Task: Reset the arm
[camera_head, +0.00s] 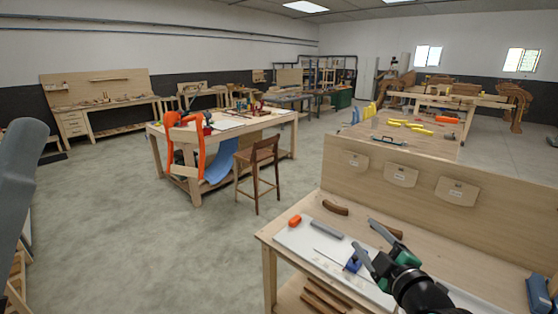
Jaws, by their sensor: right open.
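My right arm reaches in from the bottom right, and its gripper (362,232) is open. The two fingers are spread and point up and left over the near wooden workbench (268,240). I see nothing between the fingers. The gripper hides part of a white board (300,238) on the bench. A blue tool (353,263) shows just beside the lower finger; I cannot tell whether they touch. A grey arm link of mine stands at the left edge, and the left gripper is not in view.
An orange block (295,221), a grey bar (326,229) and a curved brown wood piece (335,207) lie on the near bench. An upright wooden panel (330,178) backs it. A chair (257,165) stands by another bench.

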